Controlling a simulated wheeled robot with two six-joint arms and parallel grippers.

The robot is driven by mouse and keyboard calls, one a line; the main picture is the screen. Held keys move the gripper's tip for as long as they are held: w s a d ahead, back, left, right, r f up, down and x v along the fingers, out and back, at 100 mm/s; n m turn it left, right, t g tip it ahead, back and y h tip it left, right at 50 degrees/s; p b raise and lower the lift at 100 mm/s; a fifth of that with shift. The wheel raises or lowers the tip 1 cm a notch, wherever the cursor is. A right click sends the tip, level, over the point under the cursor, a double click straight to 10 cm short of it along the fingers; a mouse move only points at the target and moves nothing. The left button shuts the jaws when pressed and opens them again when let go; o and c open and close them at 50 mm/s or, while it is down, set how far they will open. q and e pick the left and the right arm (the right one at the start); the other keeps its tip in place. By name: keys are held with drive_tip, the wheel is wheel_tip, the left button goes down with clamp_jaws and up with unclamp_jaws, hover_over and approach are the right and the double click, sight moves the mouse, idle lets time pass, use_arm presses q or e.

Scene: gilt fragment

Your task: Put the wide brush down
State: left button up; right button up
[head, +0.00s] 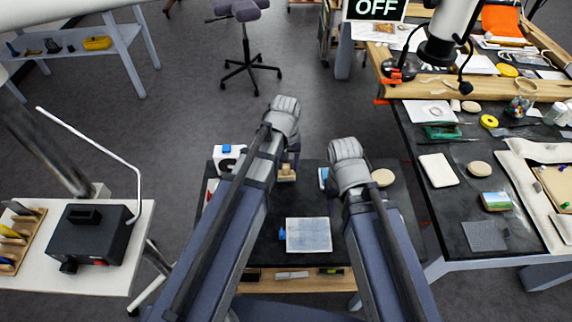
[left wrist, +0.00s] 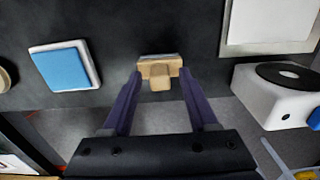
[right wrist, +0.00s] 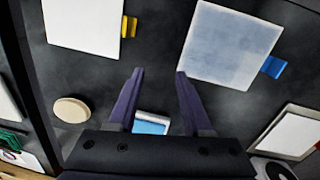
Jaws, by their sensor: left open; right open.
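The wide brush, with a pale wooden handle and a metal band, lies flat on the black tabletop in the left wrist view (left wrist: 159,72). It also shows partly in the head view (head: 287,174), beside my left arm. My left gripper (left wrist: 161,76) is open, with its fingertips on either side of the brush; I cannot tell whether they touch it. My right gripper (right wrist: 160,73) is open and empty above the tabletop. In the head view both grippers are mostly hidden by my arms.
A blue-and-white pad (left wrist: 66,67) lies beside the brush. A pale blue panel with a blue tab (head: 308,235), a white panel with a yellow tab (right wrist: 85,25) and a round cream disc (right wrist: 71,110) lie around. A white box with a black disc (left wrist: 277,92) stands at the side.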

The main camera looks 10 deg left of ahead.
sight(286, 165)
use_arm(q)
wheel_tip(286, 165, up, 11)
drive_tip(key=p, duration=1)
drive_tip(key=s+d+m+y, duration=0.1)
drive_tip(key=s+d+m, duration=0.4)
drive_tip(key=s, duration=0.6)
drive_tip(key=shift+s+m, duration=0.4)
drive_tip(key=shift+m, duration=0.2)
use_arm(e)
wheel_tip(286, 165, up, 11)
use_arm(q)
drive_tip(key=shift+r, duration=0.1)
